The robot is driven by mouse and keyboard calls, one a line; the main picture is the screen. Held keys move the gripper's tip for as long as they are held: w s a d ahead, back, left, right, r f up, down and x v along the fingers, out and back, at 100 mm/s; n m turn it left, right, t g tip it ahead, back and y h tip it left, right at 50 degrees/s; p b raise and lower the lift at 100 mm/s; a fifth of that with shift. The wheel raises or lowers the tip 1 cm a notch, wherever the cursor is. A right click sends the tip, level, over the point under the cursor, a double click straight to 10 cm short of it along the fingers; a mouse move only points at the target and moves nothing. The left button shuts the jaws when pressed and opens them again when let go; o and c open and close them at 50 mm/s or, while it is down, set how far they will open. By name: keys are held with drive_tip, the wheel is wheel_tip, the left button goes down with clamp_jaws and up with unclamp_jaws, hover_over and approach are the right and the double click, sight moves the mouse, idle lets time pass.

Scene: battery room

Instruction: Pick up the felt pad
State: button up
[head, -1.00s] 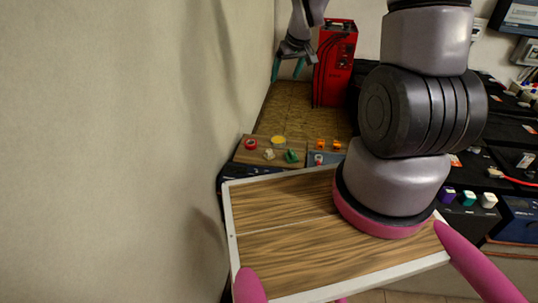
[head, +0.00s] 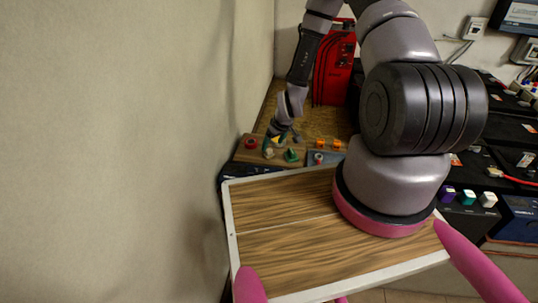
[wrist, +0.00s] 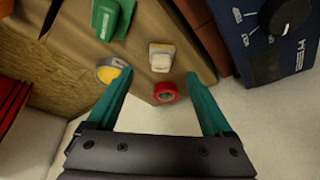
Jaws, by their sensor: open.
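My gripper (head: 282,140) is open and empty, pointing down low over a brown wooden board; it also shows in the wrist view (wrist: 157,77). A round yellow-and-grey piece (wrist: 113,70) lies by the left fingertip, partly behind it. It looks most like a pad, but I cannot tell for sure that it is the felt pad. A beige block (wrist: 161,57) lies just beyond the gap between the fingertips. A red ring-shaped roll (wrist: 166,92) shows between the fingers, nearer the right one. In the head view the gripper hides much of the yellow piece.
A green block (wrist: 112,18) sits on the board (head: 245,158) further off. A blue meter (wrist: 265,45) with a black knob is at the right of the wrist view. A red cabinet (head: 333,80) stands behind, a pale wall (head: 120,150) at left. Orange pieces (head: 320,143) lie right.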

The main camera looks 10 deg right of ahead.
sight(269, 150)
drive_tip(key=shift+x, duration=3.15)
drive_tip(key=shift+w+a+r, duration=0.1)
clamp_jaws()
